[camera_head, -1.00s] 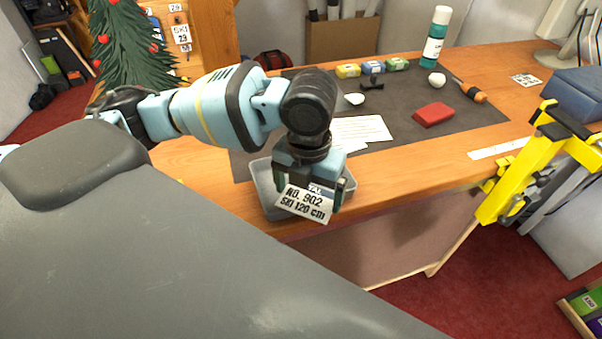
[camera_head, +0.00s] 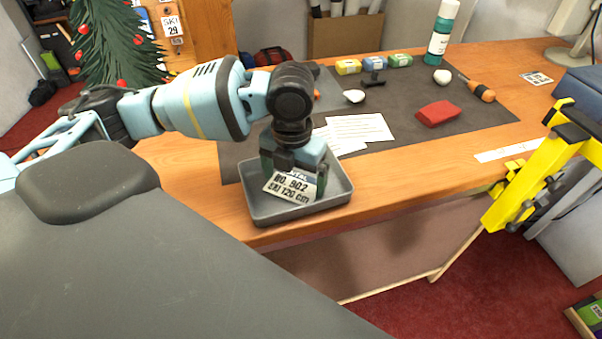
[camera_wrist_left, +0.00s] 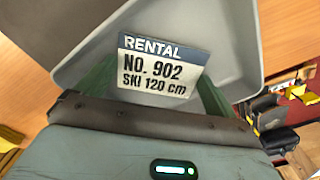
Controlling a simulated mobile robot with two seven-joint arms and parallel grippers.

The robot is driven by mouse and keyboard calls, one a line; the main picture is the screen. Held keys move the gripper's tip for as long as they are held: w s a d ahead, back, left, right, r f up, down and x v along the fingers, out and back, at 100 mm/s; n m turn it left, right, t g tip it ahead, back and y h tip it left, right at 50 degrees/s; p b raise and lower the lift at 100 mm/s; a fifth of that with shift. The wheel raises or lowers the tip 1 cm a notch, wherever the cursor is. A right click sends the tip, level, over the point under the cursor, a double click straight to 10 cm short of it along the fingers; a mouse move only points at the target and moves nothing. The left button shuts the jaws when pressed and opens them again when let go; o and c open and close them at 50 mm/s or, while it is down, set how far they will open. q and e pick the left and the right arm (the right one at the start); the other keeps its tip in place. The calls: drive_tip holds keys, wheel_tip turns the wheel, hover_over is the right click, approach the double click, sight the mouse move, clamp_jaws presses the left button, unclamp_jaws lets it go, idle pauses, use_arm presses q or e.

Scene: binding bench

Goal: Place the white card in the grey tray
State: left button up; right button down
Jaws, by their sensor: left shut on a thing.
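The white card (camera_head: 289,187) carries black print reading "NO. 902 SKI 120 cm". In the left wrist view the card (camera_wrist_left: 152,72) also shows a dark blue "RENTAL" band. My left gripper (camera_head: 294,176) is shut on the card, pointing down. The grey tray (camera_head: 337,199) sits at the bench's front edge, and the card is seen against its inside. The tray (camera_wrist_left: 228,38) also lies behind the card in the left wrist view. I cannot tell whether the card touches the tray floor. My right gripper is not in view.
White sheets (camera_head: 358,129) lie on the dark mat (camera_head: 445,135) behind the tray. A red block (camera_head: 438,113), small boxes (camera_head: 373,64) and a green-and-white bottle (camera_head: 441,32) stand farther back. A yellow frame (camera_head: 530,175) is at the right.

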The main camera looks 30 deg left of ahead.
sight(294, 185)
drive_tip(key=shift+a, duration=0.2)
use_arm(q)
drive_tip(key=shift+f, duration=0.15)
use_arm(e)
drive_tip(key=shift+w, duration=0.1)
use_arm(q)
drive_tip(key=o, duration=0.6)
drive_tip(key=shift+r, duration=0.55)
wheel_tip(294, 185, up, 11)
drive_tip(key=p, duration=0.1)
drive_tip(key=shift+r, duration=0.15)
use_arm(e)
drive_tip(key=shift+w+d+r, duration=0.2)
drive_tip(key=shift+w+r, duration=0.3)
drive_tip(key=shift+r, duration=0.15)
